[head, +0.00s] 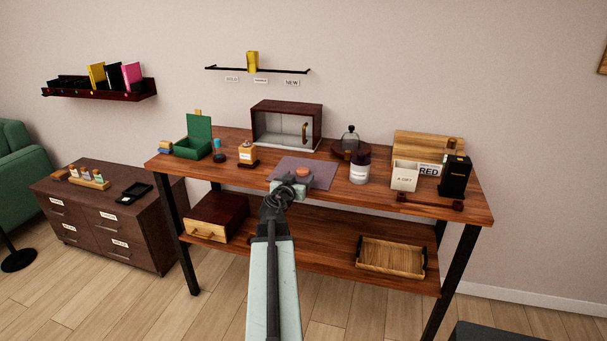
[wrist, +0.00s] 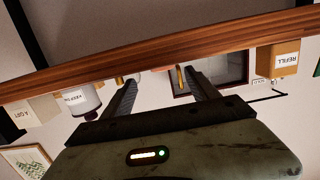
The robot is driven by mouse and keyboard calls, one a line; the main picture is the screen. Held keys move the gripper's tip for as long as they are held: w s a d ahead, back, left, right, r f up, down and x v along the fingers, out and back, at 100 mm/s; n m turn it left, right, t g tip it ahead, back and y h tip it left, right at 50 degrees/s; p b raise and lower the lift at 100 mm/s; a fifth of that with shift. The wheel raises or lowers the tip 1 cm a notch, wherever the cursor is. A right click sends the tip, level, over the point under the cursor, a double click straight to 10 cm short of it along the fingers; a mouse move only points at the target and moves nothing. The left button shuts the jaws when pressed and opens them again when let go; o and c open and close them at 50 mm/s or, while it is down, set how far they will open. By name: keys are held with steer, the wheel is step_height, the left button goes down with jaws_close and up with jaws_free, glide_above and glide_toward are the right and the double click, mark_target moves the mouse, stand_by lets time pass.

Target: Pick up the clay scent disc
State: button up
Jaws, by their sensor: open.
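A small round terracotta-orange piece (head: 302,173), which looks like the clay scent disc, shows at the grey-purple mat (head: 318,170) on the tabletop in the head view. My gripper (head: 290,184) is just in front of it, at the near side of the mat, and hides part of that area. In the wrist view my gripper (wrist: 160,77) has its two dark fingers spread apart, with nothing seen held between them. The picture there is upside down and looks along the table edge. I cannot tell whether the fingers touch the disc.
A glass-fronted cabinet (head: 287,125) stands behind the mat. A labelled bottle (head: 247,155) is to the left, a white jar (head: 359,172) to the right. A white box (head: 404,175) and black dispenser (head: 455,176) stand farther right. The lower shelf holds a wooden tray (head: 391,258).

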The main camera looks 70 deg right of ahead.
mark_target(301, 172)
steer(key=d, duration=0.3)
steer(key=w+d, duration=0.1)
steer(key=d, duration=0.1)
steer(key=shift+d+f+b, duration=0.1)
steer(key=shift+f+b, duration=0.25)
steer(key=shift+f, duration=0.05)
steer(key=shift+c, duration=0.3)
steer(key=c, duration=1.4)
steer(key=shift+r, duration=0.1)
